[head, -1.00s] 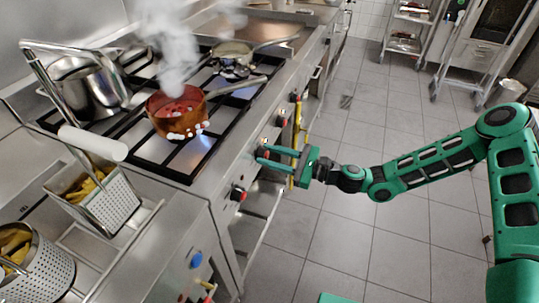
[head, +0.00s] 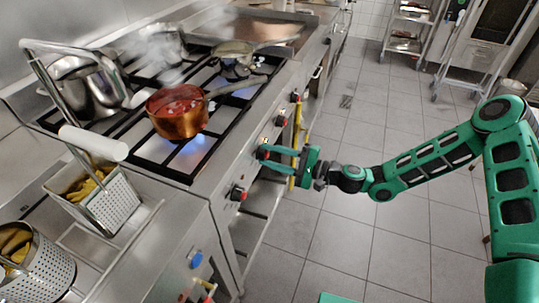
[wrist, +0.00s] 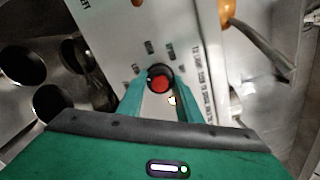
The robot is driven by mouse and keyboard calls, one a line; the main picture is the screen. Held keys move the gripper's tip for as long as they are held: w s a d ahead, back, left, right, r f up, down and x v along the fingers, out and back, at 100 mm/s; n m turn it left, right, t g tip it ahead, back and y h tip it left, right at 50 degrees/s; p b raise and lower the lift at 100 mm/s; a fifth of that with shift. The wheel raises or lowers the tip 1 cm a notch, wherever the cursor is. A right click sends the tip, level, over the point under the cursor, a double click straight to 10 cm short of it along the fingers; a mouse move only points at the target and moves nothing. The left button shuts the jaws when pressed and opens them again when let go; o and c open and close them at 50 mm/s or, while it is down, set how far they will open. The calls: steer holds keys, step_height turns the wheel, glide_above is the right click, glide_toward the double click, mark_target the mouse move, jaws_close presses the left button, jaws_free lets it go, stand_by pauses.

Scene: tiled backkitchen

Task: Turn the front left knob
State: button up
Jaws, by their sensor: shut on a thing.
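My gripper (head: 266,155) is at the front panel of the stove (head: 225,160). In the wrist view its two green fingers (wrist: 160,92) are on either side of a dark round knob with a red centre (wrist: 160,82), shut on it. In the head view the fingers largely hide this knob. Another knob with a red centre (head: 237,193) sits nearer on the panel, and more knobs (head: 280,120) are farther along it.
A copper pot (head: 178,115) steams over a lit burner, with a pan (head: 235,50) behind it and a steel pot (head: 88,85) to the left. Fryer baskets (head: 105,200) stand at the near left. The tiled floor is clear.

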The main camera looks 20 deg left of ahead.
steer(key=shift+w+d+n, duration=0.1)
steer(key=shift+n, duration=0.7)
steer(key=shift+f, duration=0.1)
steer(key=o, duration=1)
steer(key=shift+o, duration=0.2)
steer(key=shift+d, duration=0.1)
steer(key=d, duration=1)
steer(key=shift+s+d, duration=0.3)
steer(key=shift+s, duration=0.15)
